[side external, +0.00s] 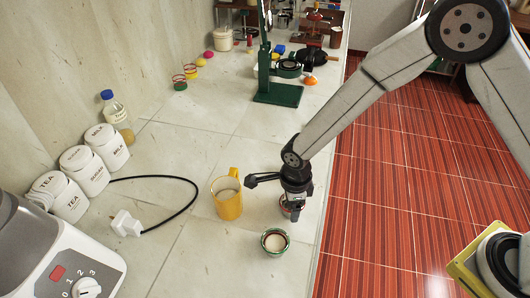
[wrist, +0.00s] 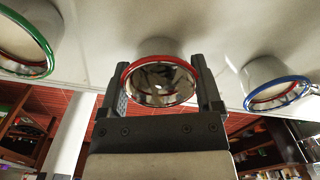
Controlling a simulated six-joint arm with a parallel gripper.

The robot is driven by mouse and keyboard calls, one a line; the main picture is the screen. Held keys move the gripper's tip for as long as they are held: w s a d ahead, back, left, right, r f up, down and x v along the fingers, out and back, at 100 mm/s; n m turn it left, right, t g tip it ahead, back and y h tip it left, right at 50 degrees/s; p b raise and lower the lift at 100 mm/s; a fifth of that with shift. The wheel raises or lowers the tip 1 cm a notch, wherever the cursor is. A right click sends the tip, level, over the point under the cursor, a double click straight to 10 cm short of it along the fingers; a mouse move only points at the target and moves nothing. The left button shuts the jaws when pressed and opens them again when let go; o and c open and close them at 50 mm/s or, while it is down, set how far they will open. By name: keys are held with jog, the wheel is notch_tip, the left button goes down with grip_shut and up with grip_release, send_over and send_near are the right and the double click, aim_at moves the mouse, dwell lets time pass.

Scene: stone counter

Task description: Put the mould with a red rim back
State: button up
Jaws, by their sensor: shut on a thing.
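The mould with a red rim (wrist: 160,72) is a pale cup with a shiny inside, between the fingers of my gripper (wrist: 162,95) in the wrist view. My gripper (side external: 293,206) is shut on it, low over the counter in the side view. Only a sliver of the mould shows there, and I cannot tell whether it touches the counter. A green-rimmed mould (side external: 275,241) stands upright nearer the camera; it is also at the left of the wrist view (wrist: 25,40). A blue-rimmed mould (wrist: 275,85) is at the right of the wrist view.
A yellow mug (side external: 228,197) stands left of my gripper. A white plug (side external: 127,224) with a black cable lies farther left, near white canisters (side external: 88,170). A green stand (side external: 278,93) is at the back. The counter's right edge is close to my gripper.

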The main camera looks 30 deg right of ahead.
jog(key=shift+f, duration=0.1)
jog(key=o, duration=1.1)
jog(key=shift+s+r, duration=0.1)
jog(key=shift+r, duration=6.1)
jog(key=shift+d, duration=0.1)
